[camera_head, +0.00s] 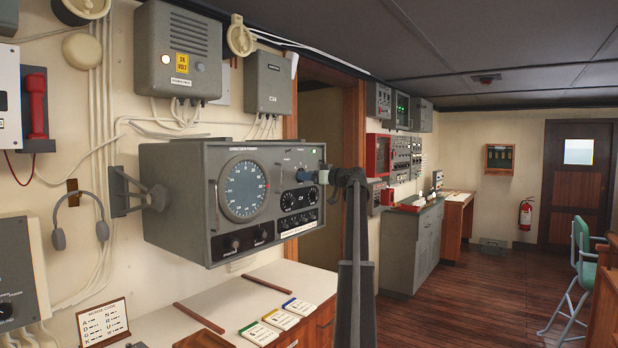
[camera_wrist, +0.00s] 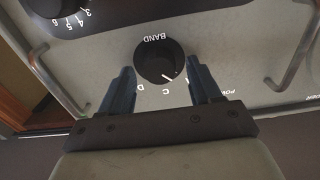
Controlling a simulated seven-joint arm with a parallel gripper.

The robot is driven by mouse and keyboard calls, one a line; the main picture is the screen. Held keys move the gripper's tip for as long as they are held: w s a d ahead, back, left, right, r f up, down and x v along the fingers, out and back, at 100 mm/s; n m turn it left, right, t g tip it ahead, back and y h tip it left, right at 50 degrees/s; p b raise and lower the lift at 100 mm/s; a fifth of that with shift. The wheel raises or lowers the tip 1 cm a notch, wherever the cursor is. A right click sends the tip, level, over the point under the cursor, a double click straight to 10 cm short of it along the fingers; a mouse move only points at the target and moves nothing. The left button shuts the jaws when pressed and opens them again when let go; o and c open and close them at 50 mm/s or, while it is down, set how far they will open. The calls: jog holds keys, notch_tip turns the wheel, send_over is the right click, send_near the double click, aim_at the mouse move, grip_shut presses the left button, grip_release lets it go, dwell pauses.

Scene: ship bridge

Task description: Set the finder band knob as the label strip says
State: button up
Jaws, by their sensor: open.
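The finder (camera_head: 200,215) is a grey wall-mounted box with a large round dial. Its band knob (camera_wrist: 158,60) is round and black in the wrist view, under the upside-down word BAND. A white mark shows on the knob's lower right part. Letters C and D show below it; another letter is partly hidden by the right finger. In the head view my gripper (camera_head: 324,177) is at the finder's upper right face and hides the knob. In the wrist view my gripper (camera_wrist: 161,84) is open, one finger on each side of the knob. The label strip (camera_head: 299,228) is too small to read.
Metal handles (camera_wrist: 292,50) stand out from the panel on both sides in the wrist view. Another knob (camera_wrist: 58,8) is at the upper left. Below the finder, a counter (camera_head: 255,285) holds several cards and a Morse code sign (camera_head: 103,322).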

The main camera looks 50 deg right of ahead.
jog(key=shift+c, duration=0.4)
jog(key=c, duration=0.9)
jog(key=shift+c, duration=0.2)
jog(key=shift+m, duration=0.3)
jog(key=shift+d+f+m, duration=0.1)
jog(key=shift+m, duration=4.2)
jog(key=shift+d+f+m, duration=0.1)
jog(key=shift+m, duration=4.2)
